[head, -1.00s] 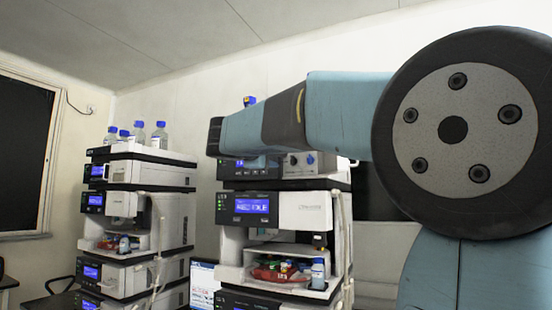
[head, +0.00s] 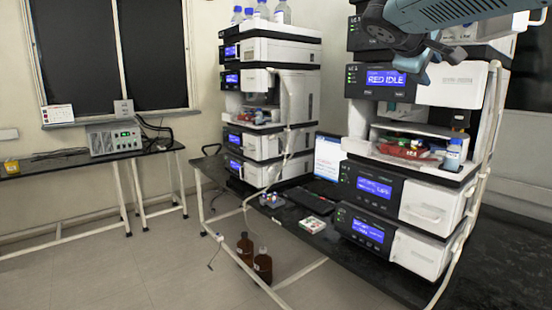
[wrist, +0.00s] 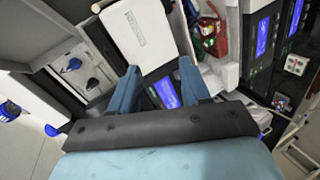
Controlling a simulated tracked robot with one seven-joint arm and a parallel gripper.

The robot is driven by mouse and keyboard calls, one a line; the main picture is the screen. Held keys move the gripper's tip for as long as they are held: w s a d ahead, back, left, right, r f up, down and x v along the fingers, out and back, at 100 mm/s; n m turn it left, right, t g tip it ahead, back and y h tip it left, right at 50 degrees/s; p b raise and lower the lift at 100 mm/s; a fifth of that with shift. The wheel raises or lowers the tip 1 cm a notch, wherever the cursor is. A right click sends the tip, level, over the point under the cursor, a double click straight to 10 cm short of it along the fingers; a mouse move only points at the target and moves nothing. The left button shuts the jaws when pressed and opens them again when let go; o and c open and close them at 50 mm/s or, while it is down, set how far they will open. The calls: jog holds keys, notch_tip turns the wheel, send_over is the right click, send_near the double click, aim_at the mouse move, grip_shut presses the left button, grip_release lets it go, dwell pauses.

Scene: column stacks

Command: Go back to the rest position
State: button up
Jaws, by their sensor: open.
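My gripper shows in the wrist view (wrist: 160,88) with its two blue fingers apart and nothing between them. In the head view my blue arm comes in from the top right, and my gripper (head: 418,72) hangs in front of the upper part of the right column stack (head: 452,92). The gripper is apart from the red tray (head: 402,148) in the stack's open bay, which lies below it. In the wrist view the red tray (wrist: 212,38) lies beyond the fingers, up and to the right.
A second column stack (head: 262,145) with bottles on top stands to the left. A laptop (head: 327,160) is on the dark bench between the stacks. Two brown bottles (head: 262,265) stand beneath the bench. The floor (head: 130,265) at the left is clear.

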jog(key=s+a+f+m+g+y, duration=0.1)
jog(key=s+a+f+m+y, duration=0.1)
jog(key=s+f, duration=0.4)
jog(key=s+a+f+m+g+y, duration=0.1)
jog(key=s+a+f+y, duration=0.3)
jog(key=f, duration=0.8)
jog(key=s+a+f+m+g+y, duration=0.1)
jog(key=s+a+f+y, duration=0.3)
jog(key=s+f, duration=0.5)
jog(key=shift+f+m, duration=0.4)
jog(key=shift+m, duration=0.5)
jog(key=shift+a, duration=0.1)
jog(key=shift+c, duration=0.3)
jog(key=shift+w, duration=0.1)
